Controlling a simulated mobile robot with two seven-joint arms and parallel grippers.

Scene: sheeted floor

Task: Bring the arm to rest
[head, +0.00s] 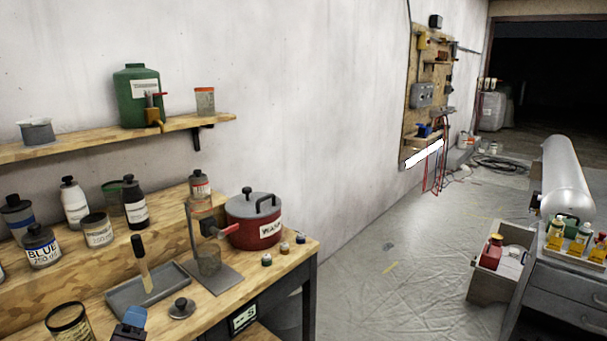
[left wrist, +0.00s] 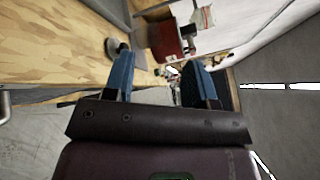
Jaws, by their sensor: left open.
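My left gripper (head: 130,326) shows only as a blue tip at the bottom edge of the head view, over the front of the wooden bench. In the left wrist view its two blue fingers (left wrist: 160,68) stand apart with nothing between them. The rest of the left arm is out of the head view. Beyond the fingers, the left wrist view shows the bench top (left wrist: 70,45) and the red pot (left wrist: 167,42). My right gripper is not in view.
Bottles line the step behind. The sheeted floor (head: 400,270) right of the bench is mostly clear.

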